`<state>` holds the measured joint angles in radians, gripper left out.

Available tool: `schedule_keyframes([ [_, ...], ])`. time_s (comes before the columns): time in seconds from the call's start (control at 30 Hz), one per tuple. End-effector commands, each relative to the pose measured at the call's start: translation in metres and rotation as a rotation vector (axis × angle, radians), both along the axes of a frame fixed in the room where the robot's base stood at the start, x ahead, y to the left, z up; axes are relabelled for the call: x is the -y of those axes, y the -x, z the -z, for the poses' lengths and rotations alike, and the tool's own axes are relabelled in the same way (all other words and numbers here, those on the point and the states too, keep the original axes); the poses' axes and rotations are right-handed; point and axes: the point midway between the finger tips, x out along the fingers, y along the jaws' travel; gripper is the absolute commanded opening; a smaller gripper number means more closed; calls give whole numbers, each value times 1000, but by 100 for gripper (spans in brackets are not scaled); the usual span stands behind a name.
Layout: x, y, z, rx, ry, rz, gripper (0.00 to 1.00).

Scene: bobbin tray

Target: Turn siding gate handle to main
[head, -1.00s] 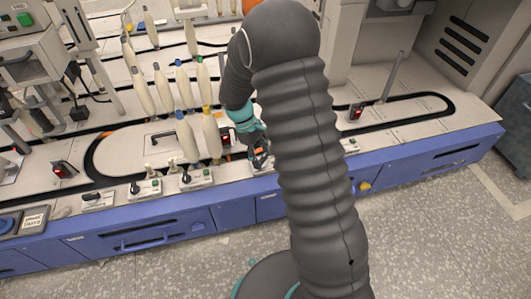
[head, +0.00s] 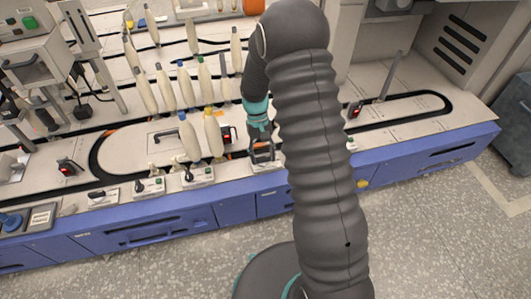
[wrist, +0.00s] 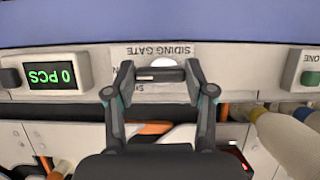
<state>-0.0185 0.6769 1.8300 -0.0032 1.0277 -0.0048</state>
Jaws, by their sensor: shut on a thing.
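The siding gate handle (wrist: 160,74) is a dark bar on a pale round hub in the wrist view, lying across the picture between my fingertips. My gripper (wrist: 160,80) is shut on it. The SIDING GATE label (wrist: 152,51) reads upside down just above it. In the head view my gripper (head: 263,155) points down at the front ledge of the machine; the handle is too small and covered to make out there.
A counter box (wrist: 55,76) reading 0 PCS and a box with a green button (wrist: 310,78) flank the handle plate. Cream bobbins (head: 212,135) stand left of my gripper on the white deck. Small switch plates (head: 197,175) line the front ledge. The floor in front is clear.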

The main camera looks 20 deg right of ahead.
Motion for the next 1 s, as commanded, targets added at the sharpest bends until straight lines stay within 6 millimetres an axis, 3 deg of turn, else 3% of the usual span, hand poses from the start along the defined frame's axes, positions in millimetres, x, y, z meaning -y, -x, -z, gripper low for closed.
schedule_keyframes([
  [0.6, -1, -3, -2, 9, -2, 43, 19],
  [0.63, -1, -3, -2, 9, -2, 43, 59],
  [0.7, -1, -2, -2, 7, -1, 43, 76],
  [1.0, 0, -1, -1, 3, 0, 42, 79],
])
